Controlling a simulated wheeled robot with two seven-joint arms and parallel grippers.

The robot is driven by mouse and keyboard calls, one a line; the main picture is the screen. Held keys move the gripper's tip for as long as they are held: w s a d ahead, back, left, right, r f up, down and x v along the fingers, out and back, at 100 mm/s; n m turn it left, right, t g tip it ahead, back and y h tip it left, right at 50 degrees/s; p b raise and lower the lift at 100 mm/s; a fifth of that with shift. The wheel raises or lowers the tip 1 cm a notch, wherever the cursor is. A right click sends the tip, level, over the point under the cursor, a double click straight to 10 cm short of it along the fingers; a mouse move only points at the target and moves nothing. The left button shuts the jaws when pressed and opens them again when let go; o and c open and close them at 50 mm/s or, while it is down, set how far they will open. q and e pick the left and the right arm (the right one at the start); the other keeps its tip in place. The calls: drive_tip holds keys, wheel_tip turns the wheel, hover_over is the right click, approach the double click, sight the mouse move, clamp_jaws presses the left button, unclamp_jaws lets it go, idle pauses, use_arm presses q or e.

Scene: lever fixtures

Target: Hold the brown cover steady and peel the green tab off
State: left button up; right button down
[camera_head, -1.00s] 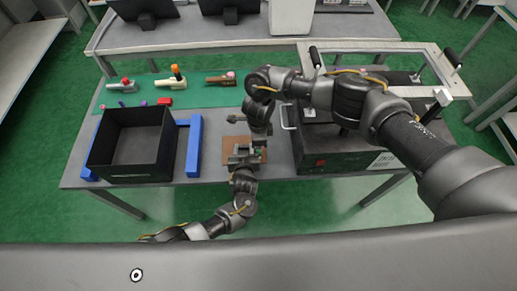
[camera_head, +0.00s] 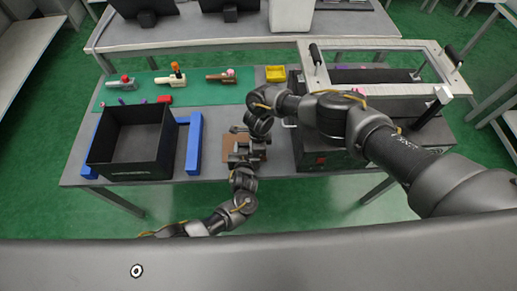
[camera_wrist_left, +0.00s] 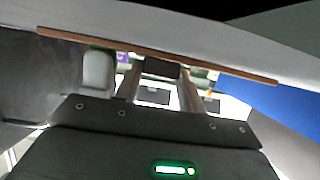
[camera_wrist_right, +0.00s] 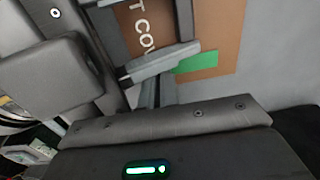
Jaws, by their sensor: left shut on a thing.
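The brown cover (camera_head: 229,150) lies at the table's front edge in the head view, largely hidden under my two grippers. The right wrist view shows its brown face (camera_wrist_right: 225,40) with part of some white lettering. The green tab (camera_wrist_right: 197,62) shows there against the cover, beside a grey finger. My left gripper (camera_head: 243,155) is shut on the cover, whose thin edge (camera_wrist_left: 230,68) crosses the left wrist view. My right gripper (camera_wrist_right: 157,88) is low over the cover, close to the tab. Whether its fingers are closed or touch the tab is unclear.
A black bin (camera_head: 130,150) stands between blue blocks at left. Several small handled items, including a red-knobbed one (camera_head: 123,83), lie on the green mat behind. A yellow tray (camera_head: 275,73) sits at the back. A dark box fixture (camera_head: 335,158) stands close at right.

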drive_tip(key=shift+r, duration=0.75)
idle(1.2)
drive_tip(key=shift+r, duration=1.85)
use_arm(q)
drive_tip(key=o, duration=1.2)
drive_tip(key=shift+s, duration=0.1)
drive_tip(key=v, duration=1.1)
drive_tip(key=shift+s+r, duration=0.25)
drive_tip(key=shift+s, duration=0.1)
